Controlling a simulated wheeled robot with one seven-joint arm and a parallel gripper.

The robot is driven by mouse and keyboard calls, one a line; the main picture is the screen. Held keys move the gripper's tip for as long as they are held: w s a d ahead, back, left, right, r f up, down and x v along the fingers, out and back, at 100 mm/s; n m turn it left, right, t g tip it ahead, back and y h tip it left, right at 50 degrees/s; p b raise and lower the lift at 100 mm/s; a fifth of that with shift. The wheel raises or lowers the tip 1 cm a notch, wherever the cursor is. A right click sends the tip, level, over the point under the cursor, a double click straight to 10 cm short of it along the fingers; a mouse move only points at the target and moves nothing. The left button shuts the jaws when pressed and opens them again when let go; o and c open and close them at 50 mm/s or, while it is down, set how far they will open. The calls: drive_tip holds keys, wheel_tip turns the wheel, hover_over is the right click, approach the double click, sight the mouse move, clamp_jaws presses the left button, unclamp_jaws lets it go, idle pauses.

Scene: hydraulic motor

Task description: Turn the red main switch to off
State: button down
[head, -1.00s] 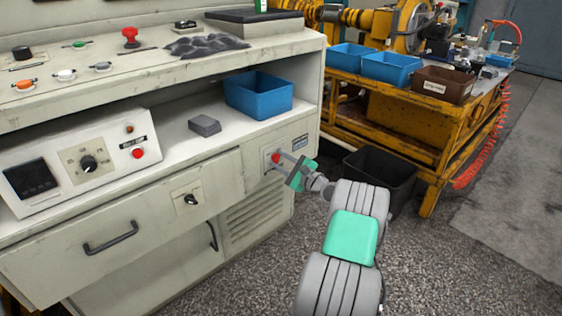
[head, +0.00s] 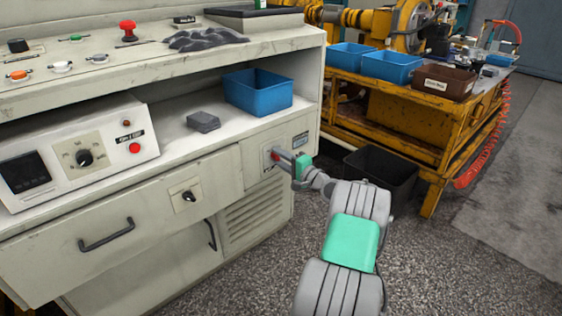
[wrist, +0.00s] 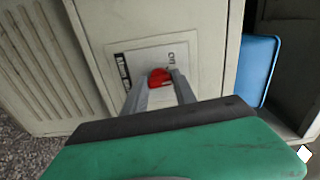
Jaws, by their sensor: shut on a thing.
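The red main switch (head: 275,155) sits on a light plate on the front of the grey cabinet, below the right end of the shelf. In the wrist view the red switch (wrist: 160,77) shows between my fingertips, on a plate (wrist: 150,60) with dark lettering to its left and above its right side. My gripper (head: 281,159) reaches the switch from the right, and its two grey fingers are shut on the knob. In the wrist view my gripper (wrist: 158,82) covers the lower part of the plate. The exact angle of the knob is hard to tell.
A blue bin (head: 258,92) and a grey block (head: 203,121) stand on the shelf above. A black selector knob (head: 189,196) is on the cabinet left of the switch. A black bin (head: 381,172) on the floor and a yellow workbench (head: 420,120) are to the right.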

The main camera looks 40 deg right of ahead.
drive_tip(key=n+b, duration=0.2)
drive_tip(key=n, duration=0.2)
drive_tip(key=shift+f, duration=0.2)
drive_tip(key=shift+r+n+b, duration=0.1)
drive_tip(key=shift+n+b, duration=0.25)
drive_tip(key=shift+n, duration=1.55)
drive_tip(key=c, duration=1)
unclamp_jaws()
drive_tip(key=shift+r, duration=0.1)
drive_tip(key=s+p, duration=0.2)
drive_tip(key=s, duration=0.6)
drive_tip(key=shift+p, duration=0.35)
